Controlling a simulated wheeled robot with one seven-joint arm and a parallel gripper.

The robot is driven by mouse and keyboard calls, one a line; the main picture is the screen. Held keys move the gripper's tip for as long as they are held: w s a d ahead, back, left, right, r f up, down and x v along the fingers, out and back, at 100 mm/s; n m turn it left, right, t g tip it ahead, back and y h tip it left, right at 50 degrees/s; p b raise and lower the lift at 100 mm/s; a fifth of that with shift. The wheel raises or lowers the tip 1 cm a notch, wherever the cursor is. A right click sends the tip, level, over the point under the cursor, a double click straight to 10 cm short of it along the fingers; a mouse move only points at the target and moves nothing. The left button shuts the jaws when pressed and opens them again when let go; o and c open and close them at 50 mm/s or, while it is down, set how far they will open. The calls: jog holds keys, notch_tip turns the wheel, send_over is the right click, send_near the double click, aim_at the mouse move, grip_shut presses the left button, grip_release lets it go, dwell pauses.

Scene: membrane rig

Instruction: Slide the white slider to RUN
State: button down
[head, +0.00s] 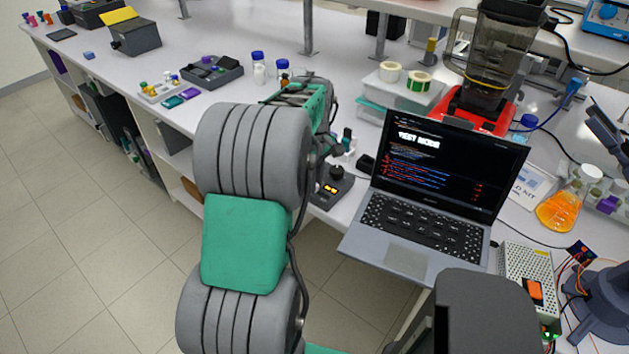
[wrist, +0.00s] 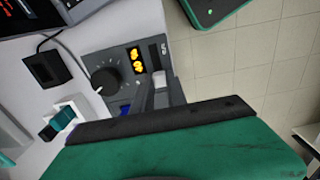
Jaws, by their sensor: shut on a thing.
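The dark grey control box (wrist: 120,66) has a round black knob (wrist: 104,82), a lit orange display (wrist: 137,61) and a dark slider slot (wrist: 157,58). My gripper (wrist: 160,92) is over the slot side of the box, with its jaws shut on the slider. The slider's white cap is mostly hidden between the fingers, and I cannot read a RUN mark. In the head view the box (head: 328,194) stands at the bench's front edge, left of the laptop. My arm hides the fingers there.
The open laptop (head: 411,213) stands close to the right of the box. A small black item (wrist: 55,66) with a cable and a teal-capped item (wrist: 62,122) lie near the box. Open floor (wrist: 240,70) is beyond the bench edge.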

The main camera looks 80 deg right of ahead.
aim_at(327, 196)
jog(key=shift+s, duration=0.1)
dwell(0.3)
jog(key=s, duration=0.1)
jog(key=s+a, duration=0.1)
jog(key=s, duration=0.1)
jog(key=shift+s+a, duration=0.25)
jog(key=shift+a, duration=0.05)
jog(key=c, duration=1.4)
grip_release()
jog(key=shift+s, duration=0.1)
jog(key=shift+c, duration=0.2)
jog(key=shift+o, duration=0.6)
jog(key=shift+r, duration=0.15)
notch_tip(327, 196, up, 8)
jog(key=b, duration=0.1)
jog(key=shift+f, duration=0.2)
